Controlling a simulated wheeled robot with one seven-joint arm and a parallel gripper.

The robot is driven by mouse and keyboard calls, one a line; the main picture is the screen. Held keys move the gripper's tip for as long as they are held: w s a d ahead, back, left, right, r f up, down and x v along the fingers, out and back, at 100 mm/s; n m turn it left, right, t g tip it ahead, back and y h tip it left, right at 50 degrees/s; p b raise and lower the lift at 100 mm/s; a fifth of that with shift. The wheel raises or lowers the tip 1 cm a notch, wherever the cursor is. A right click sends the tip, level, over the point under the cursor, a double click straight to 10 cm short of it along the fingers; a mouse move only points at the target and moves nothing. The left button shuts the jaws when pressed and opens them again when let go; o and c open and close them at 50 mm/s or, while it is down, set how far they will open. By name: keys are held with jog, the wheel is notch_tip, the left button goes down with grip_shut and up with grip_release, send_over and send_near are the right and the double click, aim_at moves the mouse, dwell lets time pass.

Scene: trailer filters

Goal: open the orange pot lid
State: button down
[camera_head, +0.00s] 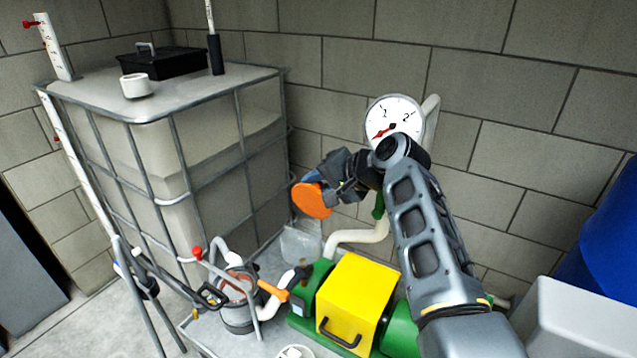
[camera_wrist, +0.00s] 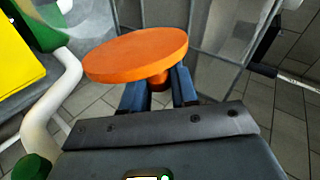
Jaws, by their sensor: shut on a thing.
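The orange lid (camera_head: 311,201) is a round disc, seen tilted in the head view. My gripper (camera_head: 328,187) is shut on it and holds it in the air, above and apart from the pump. In the wrist view the lid (camera_wrist: 135,54) spans across the front of my gripper (camera_wrist: 160,84). The two blue fingers are closed on the small orange knob at its underside as pictured. A clear greyish vessel (camera_head: 301,243) stands below the lid, beside the pump; it looks like the pot. Its rim and inside are too small to make out.
A green pump with a yellow cover (camera_head: 357,300) stands below my arm, with a white hose (camera_head: 358,238) rising from it. A caged tank (camera_head: 225,150) is at left. A dial gauge (camera_head: 394,117) is behind my wrist, before the block wall. Pipes and a dark bucket (camera_head: 238,316) crowd the front.

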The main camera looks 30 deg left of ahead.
jog(key=c, duration=0.9)
grip_release()
jog(key=shift+c, duration=0.2)
